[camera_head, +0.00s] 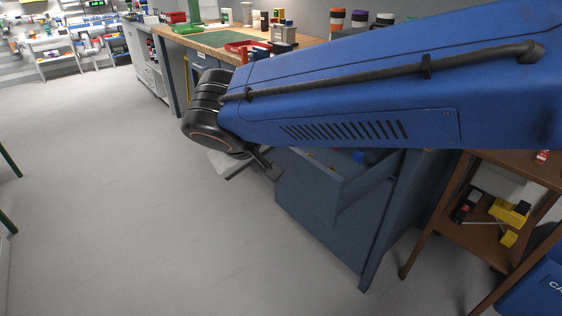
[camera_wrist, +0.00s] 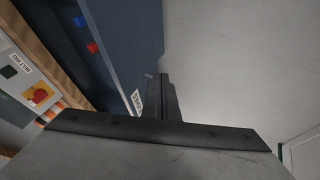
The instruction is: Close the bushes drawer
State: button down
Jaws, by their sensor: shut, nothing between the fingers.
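An open blue-grey drawer (camera_head: 318,190) juts out from the blue-grey bench cabinet in the head view, partly hidden behind my arm. In the wrist view the drawer (camera_wrist: 135,40) runs along the left, with a small blue piece (camera_wrist: 79,21) and a red piece (camera_wrist: 92,47) inside. A white label (camera_wrist: 137,102) shows near my fingers; its text is too small to read surely. My gripper (camera_head: 272,172) is shut and empty, outside the drawer by its front. Its fingers (camera_wrist: 164,80) look very close to the front face; I cannot tell whether they touch.
The wooden bench top (camera_head: 215,38) holds a red tray (camera_head: 246,48) and several containers. A red knob on a yellow plate (camera_wrist: 40,96) sits near the bench edge. A brown shelf cart (camera_head: 480,235) stands right of the cabinet. The grey floor (camera_head: 120,200) at left is clear.

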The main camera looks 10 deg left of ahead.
jog(key=w+d+f, duration=0.1)
jog(key=w+f, duration=0.7)
jog(key=w, duration=0.1)
jog(key=shift+w+d, duration=0.15)
jog(key=shift+d, duration=0.15)
dwell(0.5)
send_over(335, 160)
jog(key=shift+w, duration=0.1)
dwell(0.3)
dwell(0.5)
